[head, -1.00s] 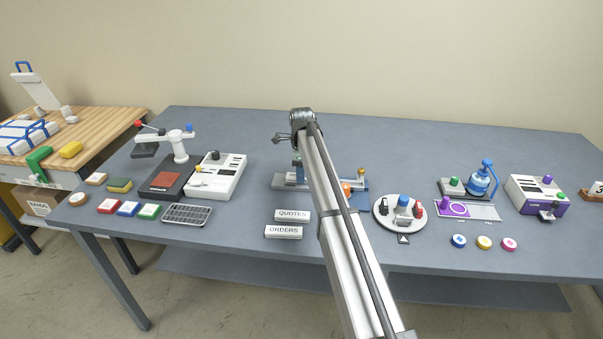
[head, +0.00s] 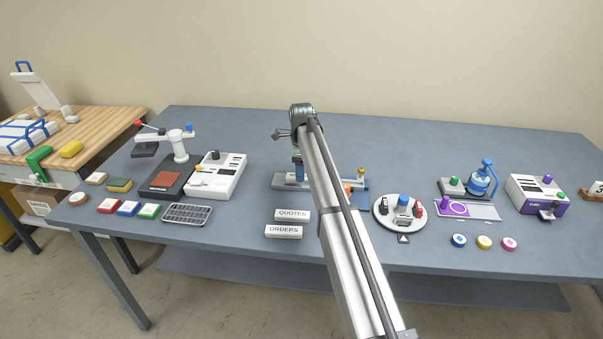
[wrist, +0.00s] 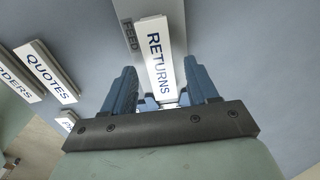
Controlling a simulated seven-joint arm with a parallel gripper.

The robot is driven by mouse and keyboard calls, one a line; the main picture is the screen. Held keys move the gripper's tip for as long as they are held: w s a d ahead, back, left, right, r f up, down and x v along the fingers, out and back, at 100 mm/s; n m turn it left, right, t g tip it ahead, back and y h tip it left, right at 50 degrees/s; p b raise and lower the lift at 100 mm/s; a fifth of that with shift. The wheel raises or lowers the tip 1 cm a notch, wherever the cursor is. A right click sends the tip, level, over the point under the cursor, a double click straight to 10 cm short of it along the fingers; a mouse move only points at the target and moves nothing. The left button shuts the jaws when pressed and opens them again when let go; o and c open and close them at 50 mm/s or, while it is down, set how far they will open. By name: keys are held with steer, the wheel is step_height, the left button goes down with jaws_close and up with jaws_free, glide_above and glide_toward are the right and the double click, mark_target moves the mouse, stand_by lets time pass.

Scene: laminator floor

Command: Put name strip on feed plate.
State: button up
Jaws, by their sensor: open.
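The name strip is a white block lettered RETURNS (wrist: 158,55), in the wrist view. It lies between the two blue fingers of my gripper (wrist: 163,92), which stand apart with a gap on each side of it. A grey plate lettered FEED (wrist: 129,36) shows beside and partly under the strip. I cannot tell whether the strip rests fully on it. In the head view my arm hides the strip and much of the plate's surroundings.
Strips lettered QUOTES (head: 292,215) and ORDERS (head: 283,232) lie on the grey table, front of centre. A round white turntable (head: 400,222) stands right of my arm. A white machine (head: 217,177) stands to the left. The back of the table is clear.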

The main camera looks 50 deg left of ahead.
step_height(320, 180, up, 11)
stand_by(0.4)
